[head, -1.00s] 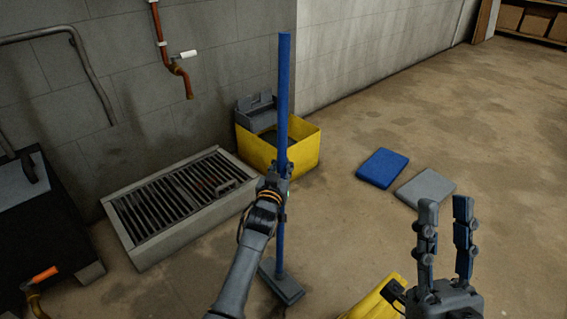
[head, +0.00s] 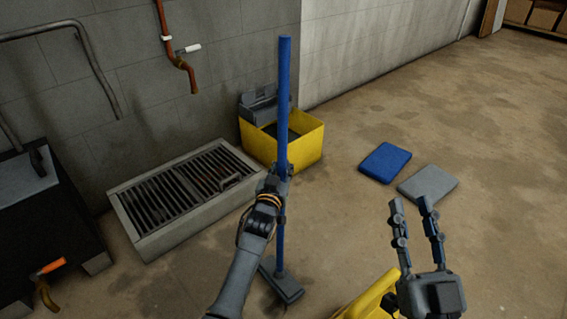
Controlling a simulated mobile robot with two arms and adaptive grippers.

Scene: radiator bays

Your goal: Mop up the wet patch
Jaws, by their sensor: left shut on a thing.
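A mop with a blue handle (head: 283,90) and a flat grey head (head: 281,283) stands nearly upright in the head view, its head at the floor. My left gripper (head: 279,173) is shut on the handle around its middle. My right gripper (head: 413,204) is open and empty at the lower right, fingers pointing up. A yellow mop bucket (head: 303,146) with a grey wringer (head: 258,103) stands behind the mop by the wall. The floor has several darker blotches; I cannot tell which is the wet patch.
A grated floor drain (head: 150,241) with a raised rim lies left of the bucket. A blue pad (head: 385,162) and a grey pad (head: 428,184) lie on the floor at right. A yellow object (head: 366,300) is partly hidden beside my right gripper.

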